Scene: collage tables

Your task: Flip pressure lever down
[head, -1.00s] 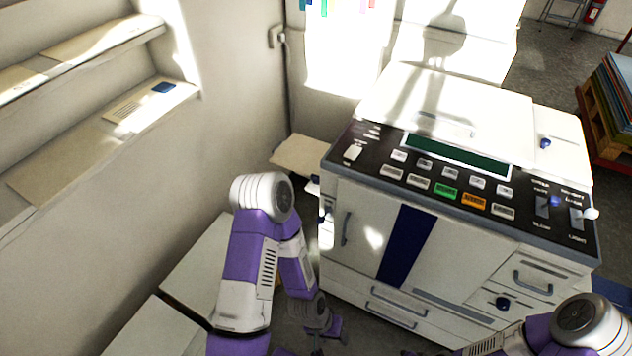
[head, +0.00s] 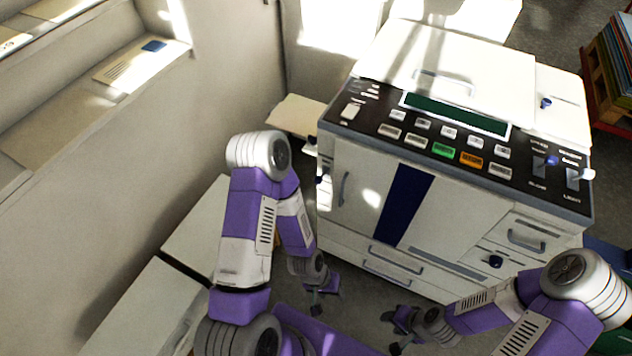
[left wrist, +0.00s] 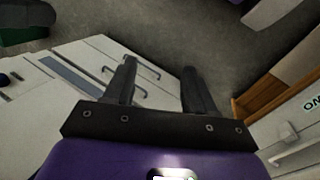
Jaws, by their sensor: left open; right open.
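The white copier-like machine (head: 450,220) stands right of centre in the head view. No lever on it is readably marked as pressure. Small white and dark parts (head: 322,180) show on its left side below a side tray (head: 297,120); their shape and position are unclear. The control panel has a slider with a blue knob (head: 553,160) and one with a white knob (head: 588,174). My left gripper (head: 322,299) is open and empty, low in front of the machine's left end. It also shows in the left wrist view (left wrist: 159,66). My right gripper (head: 391,332) is open and empty, low in front.
Shelves (head: 85,100) line the wall at left. Pale low units (head: 140,310) stand beside my left arm. A pallet with stacked sheets (head: 612,85) is at the far right. Floor is clear between my grippers and the machine. A wooden-edged box (left wrist: 270,95) shows in the left wrist view.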

